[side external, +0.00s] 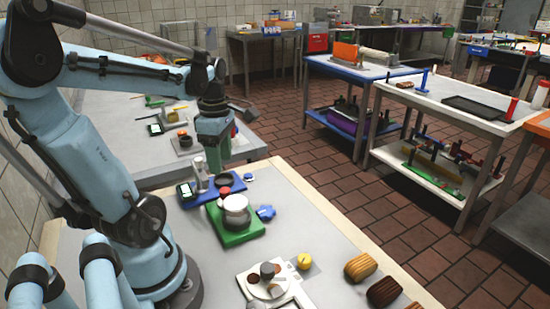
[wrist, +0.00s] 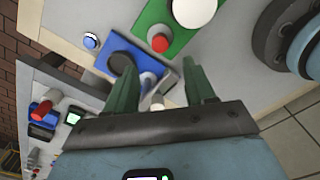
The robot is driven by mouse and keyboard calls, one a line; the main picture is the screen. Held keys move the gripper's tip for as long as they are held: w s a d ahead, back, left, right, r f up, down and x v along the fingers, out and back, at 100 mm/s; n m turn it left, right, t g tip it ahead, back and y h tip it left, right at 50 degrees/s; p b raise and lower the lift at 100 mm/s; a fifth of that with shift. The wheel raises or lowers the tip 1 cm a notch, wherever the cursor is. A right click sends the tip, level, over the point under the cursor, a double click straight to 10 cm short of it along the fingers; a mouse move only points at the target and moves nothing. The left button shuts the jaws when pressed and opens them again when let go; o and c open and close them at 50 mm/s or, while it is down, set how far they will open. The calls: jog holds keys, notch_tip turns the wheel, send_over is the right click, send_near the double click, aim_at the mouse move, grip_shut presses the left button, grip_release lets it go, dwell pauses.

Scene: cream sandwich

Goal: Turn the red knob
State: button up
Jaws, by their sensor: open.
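The red knob (side external: 225,190) sits at the edge of a green base (side external: 238,236) that carries a round white pot-like part (side external: 236,210). My gripper (side external: 214,168) hangs above the neighbouring blue unit, pointing down. In the wrist view my gripper (wrist: 158,68) has its two green fingers apart, with nothing held between them. The knob lies outside the fingers and apart from them.
A small blue part (side external: 265,213) lies right of the green base. A white board (side external: 254,289) and bread-like pieces (side external: 360,266) lie near the front.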

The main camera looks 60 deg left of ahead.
aim_at(224, 190)
jog(key=shift+f, duration=4.3)
grip_shut()
jog(key=shift+m, duration=0.4)
jog(key=shift+m, duration=2.5)
